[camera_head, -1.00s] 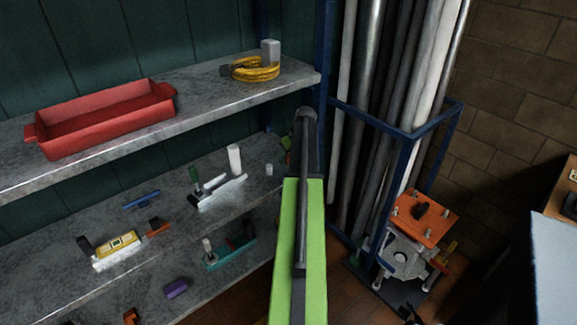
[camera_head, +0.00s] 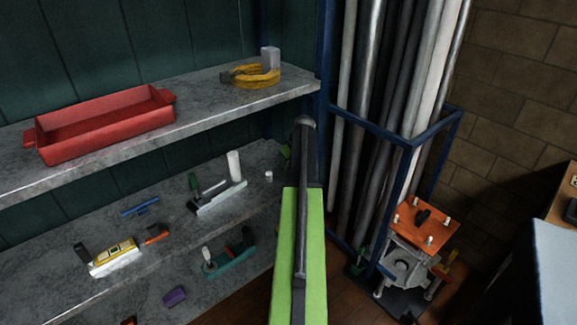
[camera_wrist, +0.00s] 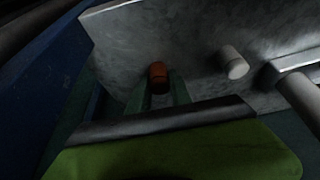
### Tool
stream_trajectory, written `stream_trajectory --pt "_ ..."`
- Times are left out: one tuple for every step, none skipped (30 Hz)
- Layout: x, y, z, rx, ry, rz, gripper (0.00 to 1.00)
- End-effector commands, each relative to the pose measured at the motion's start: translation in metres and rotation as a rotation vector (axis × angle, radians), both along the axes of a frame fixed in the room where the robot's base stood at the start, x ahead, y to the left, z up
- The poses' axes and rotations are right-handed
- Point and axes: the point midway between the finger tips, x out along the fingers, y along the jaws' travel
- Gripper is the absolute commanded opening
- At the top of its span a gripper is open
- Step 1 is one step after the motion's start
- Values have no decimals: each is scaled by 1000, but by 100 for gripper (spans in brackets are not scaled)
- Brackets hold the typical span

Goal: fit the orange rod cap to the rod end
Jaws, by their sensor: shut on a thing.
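An orange cap-like piece (camera_wrist: 158,77) shows in the wrist view, between the two greenish fingers of my gripper (camera_wrist: 160,90). My gripper is shut on it, and the grey shelf surface lies behind it. In the head view my own green and dark arm hides the cap and most of the gripper. Long grey and white rods (camera_head: 385,110) stand upright in a blue rack to the right of my arm. I cannot tell which rod end belongs to the cap.
The lower shelf (camera_head: 60,220) holds several small tools and a short white peg (camera_head: 268,176), also in the wrist view (camera_wrist: 233,62). The upper shelf carries a red tray (camera_head: 105,125) and a yellow coil (camera_head: 252,76). An orange-topped machine (camera_head: 425,225) stands at right.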

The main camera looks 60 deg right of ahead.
Motion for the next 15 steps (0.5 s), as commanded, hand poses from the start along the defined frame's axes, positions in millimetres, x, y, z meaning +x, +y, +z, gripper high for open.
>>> stream_trajectory --pt "0 0 2 0 0 0 0" --pt "0 0 4 0 0 0 0" --pt "0 0 7 0 0 0 0" --pt "0 0 10 0 0 0 0" --pt "0 0 13 0 0 0 0" --pt "0 0 18 0 0 0 0" --pt "0 0 22 0 0 0 0" --pt "0 0 26 0 0 0 0" --pt "0 0 32 0 0 0 0" --pt "0 0 37 0 0 0 0" --pt "0 0 42 0 0 0 0" --pt "-6 3 40 -1 0 -1 0" --pt "-14 6 36 0 0 -3 0" --pt "-20 9 35 0 0 -2 0" --pt "-29 11 35 0 0 -2 0"
